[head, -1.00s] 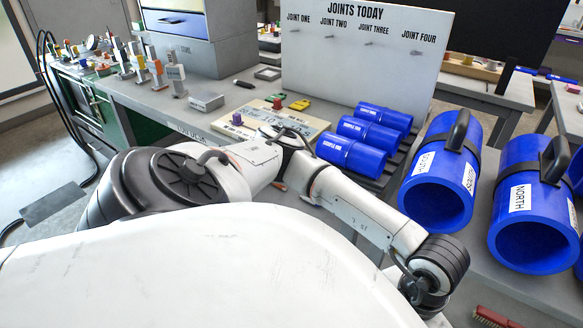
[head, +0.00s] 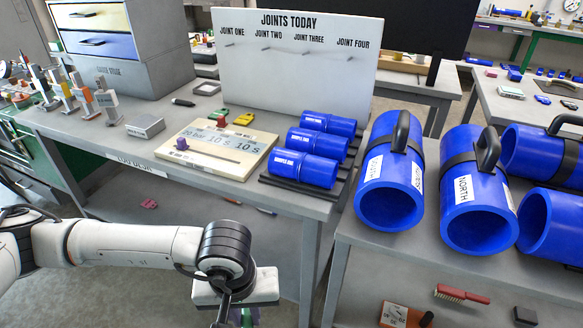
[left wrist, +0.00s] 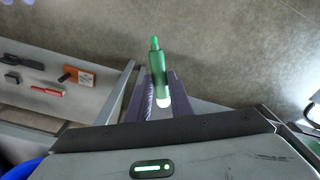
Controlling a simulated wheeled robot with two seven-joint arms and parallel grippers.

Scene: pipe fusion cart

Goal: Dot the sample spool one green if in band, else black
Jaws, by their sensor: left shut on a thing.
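In the head view, three blue sample spools lie in a row on a dark rack on the log desk. The nearest, marked sample one (head: 300,167), is at the front. My left gripper (head: 238,318) hangs low in front of the desk, partly cut off by the lower picture edge. In the left wrist view, my left gripper (left wrist: 162,98) is shut on a green marker pen (left wrist: 156,70), with its pale end between the fingers. The gripper is well apart from the spools. My right gripper does not show.
A board with printed figures (head: 258,146) lies left of the spools, with a purple piece on it. A white "joints today" panel (head: 280,84) stands behind. Big blue pipe pieces, one marked north (head: 466,222), fill the bench at right. Open floor lies below the desk.

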